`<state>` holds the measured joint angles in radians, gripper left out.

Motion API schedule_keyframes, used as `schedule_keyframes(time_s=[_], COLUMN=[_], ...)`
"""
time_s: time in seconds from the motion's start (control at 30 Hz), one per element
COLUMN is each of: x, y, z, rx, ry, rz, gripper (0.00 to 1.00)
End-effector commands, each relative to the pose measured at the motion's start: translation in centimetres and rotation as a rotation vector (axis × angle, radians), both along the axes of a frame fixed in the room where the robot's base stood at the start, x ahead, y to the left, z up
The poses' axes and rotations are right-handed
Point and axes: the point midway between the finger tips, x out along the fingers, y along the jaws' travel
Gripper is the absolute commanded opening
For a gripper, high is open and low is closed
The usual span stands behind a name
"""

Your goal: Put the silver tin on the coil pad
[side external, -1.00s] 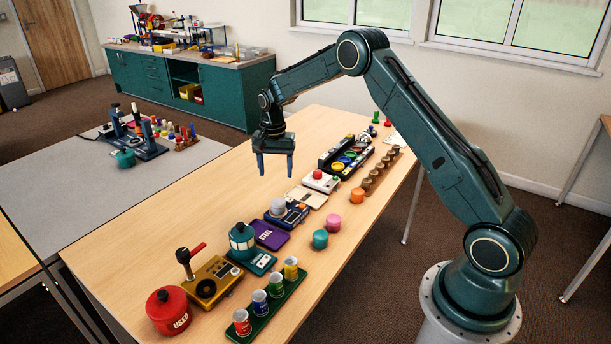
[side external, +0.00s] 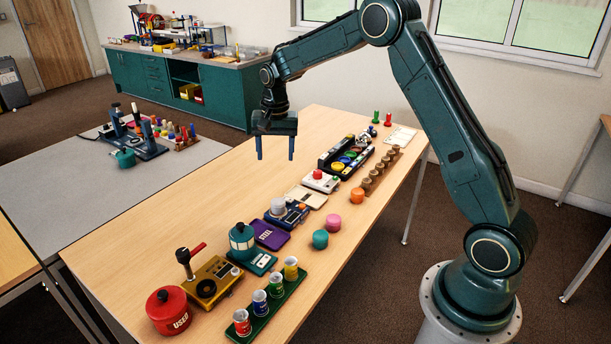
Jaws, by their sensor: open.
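My gripper (side external: 275,156) is open and empty, fingers pointing down, above the far-left part of the wooden table. A yellow-brown device (side external: 216,272) at the near end has a dark round patch (side external: 206,288) that may be the coil pad; I cannot tell for sure. Nothing stands on that patch.
A red "USED" pot (side external: 168,312), a green rack (side external: 262,318) of coloured cups, a teal lantern-like object (side external: 242,238) and a purple "STEEL" pad (side external: 270,236) crowd the near end. The table's left strip is clear.

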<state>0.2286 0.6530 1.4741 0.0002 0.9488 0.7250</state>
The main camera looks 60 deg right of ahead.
Motion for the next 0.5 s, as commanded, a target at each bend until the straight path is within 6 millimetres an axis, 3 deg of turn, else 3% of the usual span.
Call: schedule_keyframes(time_s=[0.03,0.2,0.5], x=[-0.7,-3.4,-9.2], y=[0.6,2.4,5.5], z=[1.7,6.0,11.9], rx=[-0.005,-0.022,-0.056], ry=[-0.016,-0.058,-0.130], rz=[0.029,0.127,0.299], gripper=[0.63,0.63,0.63])
